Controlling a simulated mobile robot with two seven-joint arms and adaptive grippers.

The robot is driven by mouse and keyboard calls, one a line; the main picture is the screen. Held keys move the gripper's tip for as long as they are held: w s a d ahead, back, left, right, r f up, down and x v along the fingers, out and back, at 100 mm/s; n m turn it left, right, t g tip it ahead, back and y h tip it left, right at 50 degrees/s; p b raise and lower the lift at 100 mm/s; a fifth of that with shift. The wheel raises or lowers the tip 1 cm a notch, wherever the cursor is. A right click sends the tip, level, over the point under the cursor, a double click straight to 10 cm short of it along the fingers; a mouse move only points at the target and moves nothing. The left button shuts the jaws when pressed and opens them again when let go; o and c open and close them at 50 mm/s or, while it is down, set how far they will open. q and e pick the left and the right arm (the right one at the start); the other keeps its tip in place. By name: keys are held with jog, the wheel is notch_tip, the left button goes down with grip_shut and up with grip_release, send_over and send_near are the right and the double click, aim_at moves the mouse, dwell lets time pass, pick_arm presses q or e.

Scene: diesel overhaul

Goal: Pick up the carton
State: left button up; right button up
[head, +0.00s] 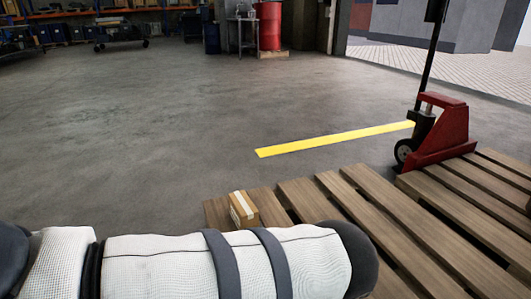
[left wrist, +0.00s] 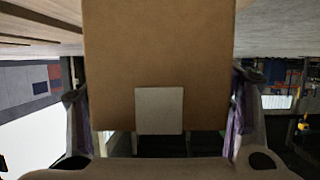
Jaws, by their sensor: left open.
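The carton (head: 243,208) is a small brown box with a pale tape strip. My left gripper (left wrist: 160,95) is open, one finger on each side of the carton. I cannot tell whether the fingers touch it. In the head view my left arm crosses the foreground and its gripper is not visible. My right gripper is in neither view.
A red pallet jack (head: 440,130) stands at the pallet's far side. A yellow line (head: 335,138) marks the floor. A red drum (head: 269,25), a small metal table (head: 243,32) and shelving are at the back. The grey floor between is clear.

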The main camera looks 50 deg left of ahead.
pick_arm(q)
jog(key=shift+a, duration=0.1)
jog(key=c, duration=1.4)
jog(key=shift+r, duration=0.1)
jog(key=shift+c, duration=0.2)
